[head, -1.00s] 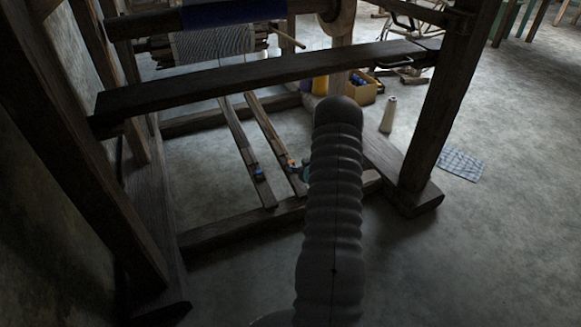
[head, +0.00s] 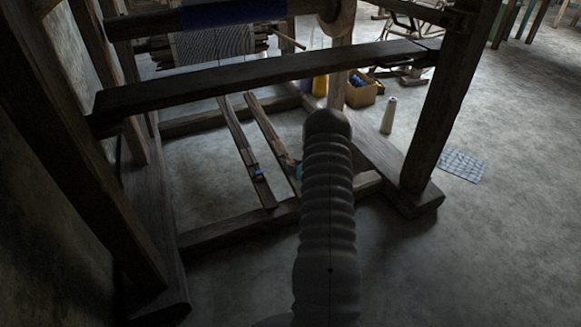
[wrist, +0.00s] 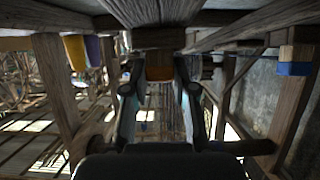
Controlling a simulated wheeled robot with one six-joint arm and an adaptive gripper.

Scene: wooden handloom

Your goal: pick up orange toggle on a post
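The orange toggle (wrist: 159,73) shows in the wrist view under a dark wooden piece, in line with the gap between my fingers. My gripper (wrist: 160,78) is open, with one finger on each side of the toggle. Gaps seem to show beside it, but I cannot tell how deep it sits between the fingers. In the head view the toggle (head: 286,160) is a small orange spot on the right plank, partly hidden. My gripper (head: 298,171) there is mostly hidden behind my arm; only a teal bit shows.
A blue toggle (head: 258,173) is on the left plank; it shows at right in the wrist view (wrist: 294,69). A loom crossbeam (head: 270,75) spans above. A thick right post (head: 435,110), a box (head: 361,92) and a pale cone (head: 389,115) stand beyond my arm.

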